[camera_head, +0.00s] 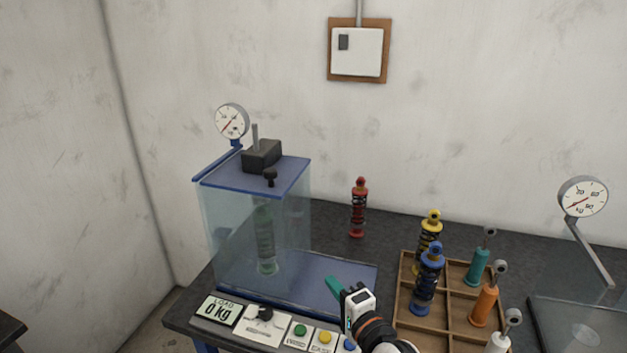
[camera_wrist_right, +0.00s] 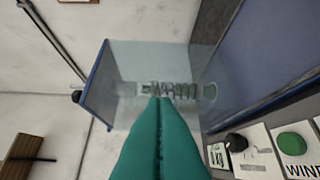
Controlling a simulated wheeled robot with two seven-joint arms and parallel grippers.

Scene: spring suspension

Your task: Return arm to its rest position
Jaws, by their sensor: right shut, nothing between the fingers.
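My right gripper (camera_head: 335,286) has teal fingers and is in front of the blue-edged base of the test rig, above the row of buttons. In the right wrist view its fingers (camera_wrist_right: 157,105) are together, with nothing between them. They point at the clear case (camera_wrist_right: 118,60), which holds a spring damper (camera_wrist_right: 175,91). In the head view the case (camera_head: 225,225) stands at left with the pale green damper (camera_head: 265,240) upright inside. My left gripper is not in view.
A load display (camera_head: 217,310) reads 0 kg, beside a knob (camera_head: 265,313) and coloured buttons. A red damper (camera_head: 359,208) stands behind. A wooden tray (camera_head: 403,290) holds yellow, blue and other parts. Dial gauges stand at left (camera_head: 231,120) and right (camera_head: 583,197).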

